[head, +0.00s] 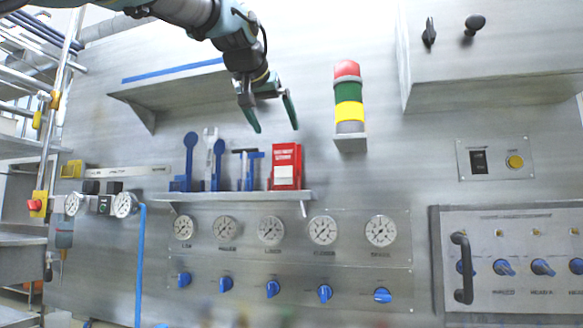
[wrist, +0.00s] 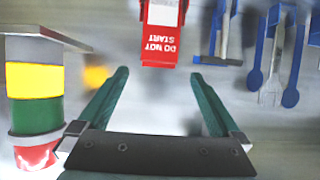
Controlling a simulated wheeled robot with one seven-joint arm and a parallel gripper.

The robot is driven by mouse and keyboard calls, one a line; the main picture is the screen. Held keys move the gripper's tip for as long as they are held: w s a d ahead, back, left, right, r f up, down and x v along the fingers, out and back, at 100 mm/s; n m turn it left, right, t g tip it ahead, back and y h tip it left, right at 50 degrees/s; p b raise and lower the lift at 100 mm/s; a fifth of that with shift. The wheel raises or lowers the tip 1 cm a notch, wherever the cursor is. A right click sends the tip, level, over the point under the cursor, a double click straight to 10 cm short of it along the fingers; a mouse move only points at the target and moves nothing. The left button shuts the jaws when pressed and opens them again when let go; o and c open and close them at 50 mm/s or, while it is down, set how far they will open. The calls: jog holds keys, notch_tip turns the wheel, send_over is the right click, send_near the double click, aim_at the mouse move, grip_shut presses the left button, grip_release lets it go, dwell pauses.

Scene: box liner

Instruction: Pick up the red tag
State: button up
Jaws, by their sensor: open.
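The red tag (head: 286,166) stands upright at the right end of a narrow wall shelf, with white lettering on its front. In the wrist view the red tag (wrist: 163,32) shows upside down at the top centre, its lettering reading DO NOT START; its far part is cut off by the frame edge. My gripper (head: 270,114) is open and empty, with green fingers pointing down, above the tag in the head view. In the wrist view my gripper (wrist: 158,75) has its two fingers spread wide, with the tag lying beyond and between the fingertips, not touched.
Blue-handled tools (head: 217,163) stand left of the tag on the shelf (head: 235,196). A red, green and yellow signal light (head: 348,95) juts from the wall right of my gripper. A higher shelf (head: 175,88) is at the upper left. Gauges (head: 271,230) and blue knobs line the wall below.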

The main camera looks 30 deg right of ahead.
aim_at(284, 144)
jog(key=p+x, duration=0.2)
jog(key=x, duration=0.6)
grip_shut()
dwell(0.8)
